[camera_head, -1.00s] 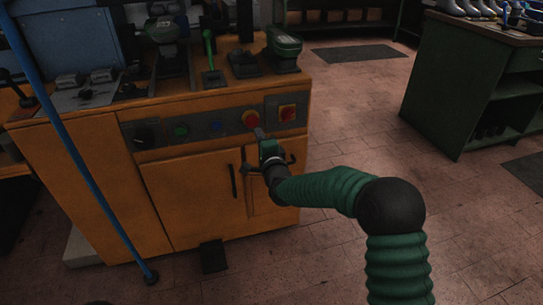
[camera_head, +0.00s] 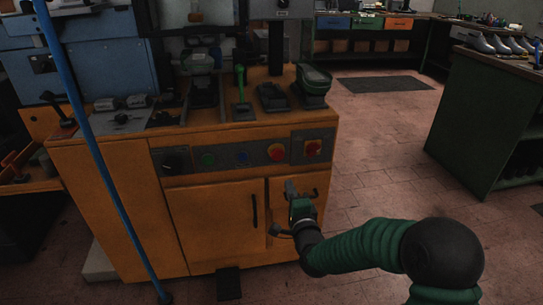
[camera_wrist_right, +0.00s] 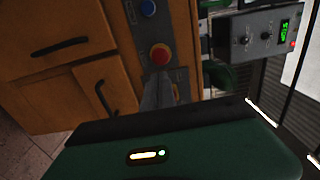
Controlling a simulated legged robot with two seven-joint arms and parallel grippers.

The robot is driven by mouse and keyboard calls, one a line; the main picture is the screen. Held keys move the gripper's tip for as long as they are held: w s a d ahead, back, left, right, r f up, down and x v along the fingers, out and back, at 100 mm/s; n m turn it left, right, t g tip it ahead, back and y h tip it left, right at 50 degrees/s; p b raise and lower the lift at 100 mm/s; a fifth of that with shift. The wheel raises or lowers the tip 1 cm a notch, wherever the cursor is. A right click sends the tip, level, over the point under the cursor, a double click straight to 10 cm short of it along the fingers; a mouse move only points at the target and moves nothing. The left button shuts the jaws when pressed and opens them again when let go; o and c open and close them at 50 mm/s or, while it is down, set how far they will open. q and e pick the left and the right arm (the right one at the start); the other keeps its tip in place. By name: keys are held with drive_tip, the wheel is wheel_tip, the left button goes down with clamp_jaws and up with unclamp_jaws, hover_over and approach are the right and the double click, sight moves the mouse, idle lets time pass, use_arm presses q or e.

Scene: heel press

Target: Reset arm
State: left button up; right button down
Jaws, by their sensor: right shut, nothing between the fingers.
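My right gripper (camera_head: 291,188) is in front of the right cabinet door of the orange machine (camera_head: 110,215), below the control panel (camera_head: 240,153). Its fingers are shut and hold nothing. In the right wrist view the closed fingertips (camera_wrist_right: 158,90) point toward the panel, just below a red button on a yellow base (camera_wrist_right: 160,54). That red button also shows in the head view (camera_head: 277,152), above and left of the gripper. I cannot tell from these views how far the fingers are from the panel. My left gripper is not in view.
A red switch (camera_head: 312,148) sits at the panel's right end. Black door handles (camera_head: 254,210) stick out below. A blue pole (camera_head: 88,140) stands at the left. A green workbench (camera_head: 480,120) with shoe forms is at the right, with open floor between.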

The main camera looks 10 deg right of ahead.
drive_tip(key=s+a+f+n+g+y, duration=0.1)
drive_tip(key=s+f+n+g, duration=0.7)
drive_tip(key=s+f+n, duration=0.3)
drive_tip(key=s+d+f+n+g+p, duration=0.1)
drive_tip(key=s+n+g, duration=0.1)
drive_tip(key=s, duration=0.6)
drive_tip(key=s+d+f+n+g+h, duration=0.1)
drive_tip(key=s+n+g, duration=0.2)
drive_tip(key=s, duration=0.4)
drive_tip(key=s+d+f+n+g+p, duration=0.1)
drive_tip(key=s+d+n+g, duration=0.1)
drive_tip(key=s, duration=0.6)
wheel_tip(320, 180, up, 33)
drive_tip(key=p, duration=3.2)
drive_tip(key=shift+w+a+f, duration=0.15)
drive_tip(key=shift+w+a, duration=0.15)
drive_tip(key=shift+w, duration=0.15)
